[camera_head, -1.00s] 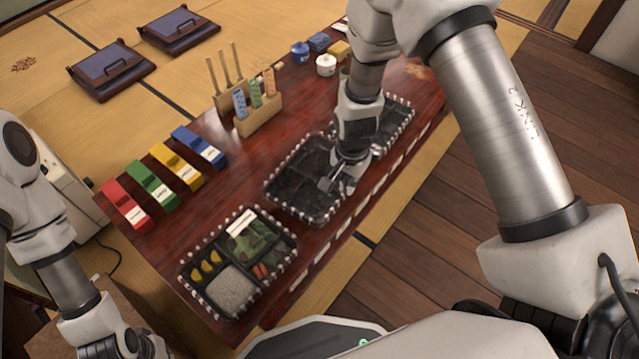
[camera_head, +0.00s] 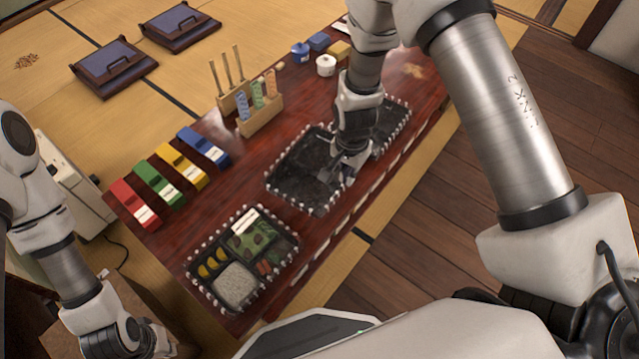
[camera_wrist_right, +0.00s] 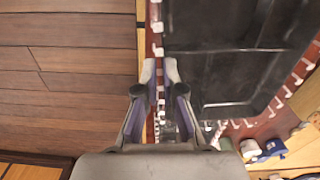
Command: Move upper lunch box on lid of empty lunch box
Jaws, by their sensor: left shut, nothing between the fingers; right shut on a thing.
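A lunch box with food (camera_head: 238,287) stands at the near end of the red-brown table. A dark, empty-looking lunch box (camera_head: 290,180) is in the middle, and another dark box or lid (camera_head: 393,122) lies beyond it, partly behind my right arm. My right gripper (camera_head: 338,170) is shut on the right edge of the middle box. In the right wrist view the fingers (camera_wrist_right: 161,72) meet at the edge of this dark divided box (camera_wrist_right: 235,60). I cannot tell whether it is clear of the table. My left gripper (camera_head: 150,345) is shut and empty at lower left, partly cut off.
Red, green, yellow and blue packs (camera_head: 180,165) lie along the left table edge. A wooden holder (camera_head: 262,118) with upright sticks stands behind. A white pot (camera_head: 326,65) and a blue pot (camera_head: 300,52) are at the far end. Wooden floor (camera_head: 440,230) lies right of the table.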

